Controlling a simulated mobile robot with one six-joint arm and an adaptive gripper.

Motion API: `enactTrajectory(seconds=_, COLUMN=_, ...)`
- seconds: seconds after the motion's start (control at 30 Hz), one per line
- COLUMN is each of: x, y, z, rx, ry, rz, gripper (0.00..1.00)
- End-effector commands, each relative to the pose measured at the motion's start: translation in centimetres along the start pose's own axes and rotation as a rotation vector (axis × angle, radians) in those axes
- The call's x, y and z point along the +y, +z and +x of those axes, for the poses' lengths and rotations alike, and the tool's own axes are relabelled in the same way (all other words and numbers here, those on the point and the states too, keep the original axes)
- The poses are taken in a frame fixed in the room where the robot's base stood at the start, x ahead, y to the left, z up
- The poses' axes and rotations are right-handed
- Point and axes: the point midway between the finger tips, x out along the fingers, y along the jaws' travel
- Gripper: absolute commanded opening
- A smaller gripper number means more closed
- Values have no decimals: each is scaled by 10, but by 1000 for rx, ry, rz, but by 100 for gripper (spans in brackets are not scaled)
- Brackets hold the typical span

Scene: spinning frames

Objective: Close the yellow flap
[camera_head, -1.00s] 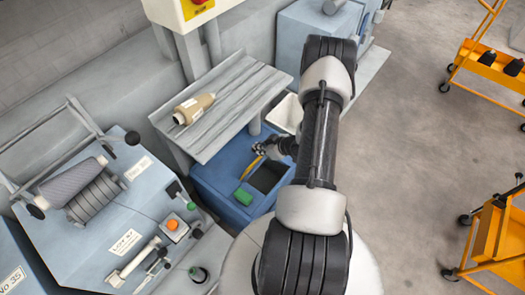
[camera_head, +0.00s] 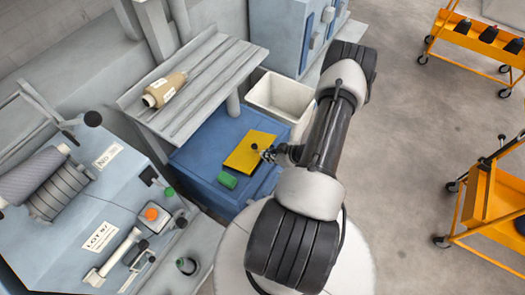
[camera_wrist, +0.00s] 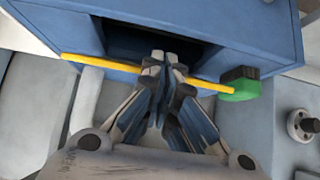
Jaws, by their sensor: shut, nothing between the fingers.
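The yellow flap (camera_head: 249,151) is on the blue box (camera_head: 212,152). In the head view its broad face shows and covers the opening from sight. In the wrist view the flap (camera_wrist: 105,65) is a thin edge-on strip, with the dark opening (camera_wrist: 135,42) of the box (camera_wrist: 255,30) visible beyond it, so the flap is not flat over it. My gripper (camera_head: 262,152) is shut and empty at the flap's right side. In the wrist view its fingertips (camera_wrist: 165,60) overlap the strip; I cannot tell whether they touch it.
A green block (camera_head: 227,180) sits at the flap's near end. A white bin (camera_head: 280,98) stands behind the box, and a grey slatted shelf (camera_head: 195,85) with a brown bobbin (camera_head: 164,89) is at left. Orange carts (camera_head: 490,215) stand on open floor at right.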

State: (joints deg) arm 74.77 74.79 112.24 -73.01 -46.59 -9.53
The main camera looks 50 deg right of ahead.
Motion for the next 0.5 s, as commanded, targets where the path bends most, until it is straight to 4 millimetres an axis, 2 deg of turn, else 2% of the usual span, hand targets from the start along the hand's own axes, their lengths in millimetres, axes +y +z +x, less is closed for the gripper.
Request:
enactTrajectory(seconds=0.03, x=1, y=11, z=7, rx=1, ry=1, rz=0, gripper=0)
enactTrajectory(seconds=0.2, x=0, y=32, z=17, rx=72, ry=2, rz=6, gripper=0)
enactTrajectory(seconds=0.5, x=0, y=49, z=30, rx=223, ry=1, rz=2, gripper=0)
